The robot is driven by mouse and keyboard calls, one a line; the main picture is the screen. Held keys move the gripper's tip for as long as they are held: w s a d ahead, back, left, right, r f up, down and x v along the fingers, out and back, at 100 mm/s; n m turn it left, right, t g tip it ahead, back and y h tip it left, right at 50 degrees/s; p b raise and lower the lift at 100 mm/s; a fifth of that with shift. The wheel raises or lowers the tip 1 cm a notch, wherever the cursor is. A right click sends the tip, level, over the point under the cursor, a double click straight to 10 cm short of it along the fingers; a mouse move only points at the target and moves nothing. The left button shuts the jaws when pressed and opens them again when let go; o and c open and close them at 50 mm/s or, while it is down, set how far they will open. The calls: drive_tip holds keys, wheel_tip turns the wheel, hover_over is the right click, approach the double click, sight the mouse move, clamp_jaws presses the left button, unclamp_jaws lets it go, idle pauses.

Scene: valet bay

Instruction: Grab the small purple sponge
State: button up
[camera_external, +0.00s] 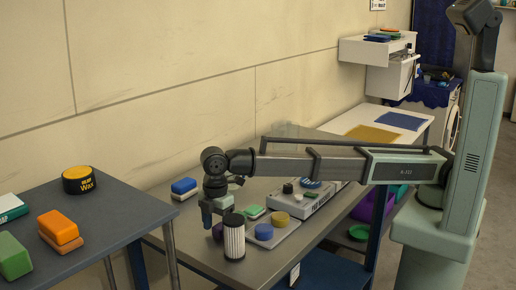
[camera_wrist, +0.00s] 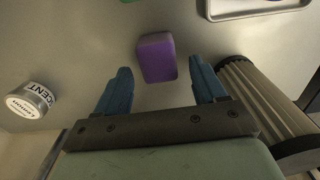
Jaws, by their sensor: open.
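The small purple sponge (camera_wrist: 156,58) lies on the grey table, seen in the wrist view just ahead of and between the fingertips. My gripper (camera_wrist: 160,82) is open, with two blue fingers apart and nothing between them but table at their base. In the external view my gripper (camera_external: 212,214) points down over the table, left of a ribbed cylinder. There the purple sponge (camera_external: 218,231) shows only in part, mostly hidden behind my gripper and the cylinder.
The ribbed cylinder (camera_external: 234,240) stands close to the right finger; it also shows in the wrist view (camera_wrist: 268,105). A small round tin (camera_wrist: 30,100) sits at the left. A tray (camera_external: 275,234) holds round pads. A blue and white sponge (camera_external: 184,188) lies behind. Bare table surrounds the purple sponge's left side.

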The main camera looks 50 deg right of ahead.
drive_tip(key=shift+f, duration=0.65)
drive_tip(key=c, duration=1)
